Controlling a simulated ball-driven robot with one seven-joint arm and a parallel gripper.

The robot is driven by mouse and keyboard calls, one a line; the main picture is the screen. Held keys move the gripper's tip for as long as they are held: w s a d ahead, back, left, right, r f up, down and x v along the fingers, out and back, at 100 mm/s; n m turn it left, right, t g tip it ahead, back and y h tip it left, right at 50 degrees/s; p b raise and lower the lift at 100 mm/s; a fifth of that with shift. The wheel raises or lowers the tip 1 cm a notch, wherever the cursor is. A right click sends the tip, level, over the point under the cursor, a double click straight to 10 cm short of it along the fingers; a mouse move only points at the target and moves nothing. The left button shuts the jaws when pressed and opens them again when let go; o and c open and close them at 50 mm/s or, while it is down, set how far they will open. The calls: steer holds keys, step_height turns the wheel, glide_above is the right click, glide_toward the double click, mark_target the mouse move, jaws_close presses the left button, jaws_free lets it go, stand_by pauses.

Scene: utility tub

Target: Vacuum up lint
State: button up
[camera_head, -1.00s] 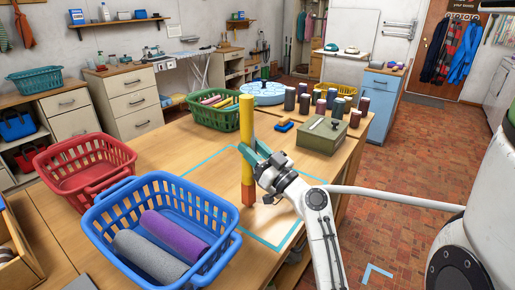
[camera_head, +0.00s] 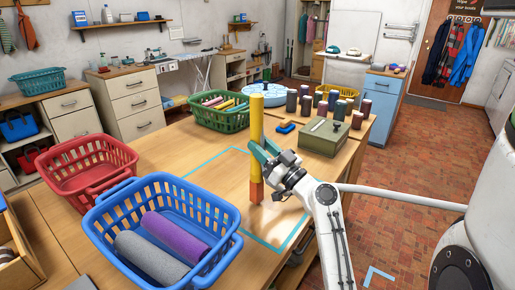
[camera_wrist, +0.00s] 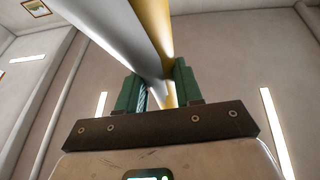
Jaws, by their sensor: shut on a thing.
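My gripper (camera_head: 262,152) is shut on a tall yellow tube (camera_head: 256,115) with an orange-red lower end. The tube stands upright over the wooden table, inside a light-blue outlined square (camera_head: 188,184). I cannot tell whether its lower end touches the table. In the wrist view, the green fingers (camera_wrist: 162,88) close around the tube, which shows as a yellow strip (camera_wrist: 154,22) beside a broad pale grey one. I see no lint and no clear vacuum cleaner.
A blue basket (camera_head: 110,212) with purple and grey rolls stands front left, with a red basket (camera_head: 85,162) behind it. A green basket (camera_head: 222,122) of rolls, a metal box (camera_head: 323,141) and several dark spools (camera_head: 306,105) stand farther back.

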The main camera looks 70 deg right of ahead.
steer(key=shift+s+b, duration=2.95)
steer(key=shift+s, duration=1.15)
steer(key=shift+w+d+b, duration=0.6)
steer(key=shift+w+d, duration=0.9)
steer(key=shift+w, duration=3.05)
steer(key=shift+r+p, duration=1.9)
steer(key=shift+r, duration=1.05)
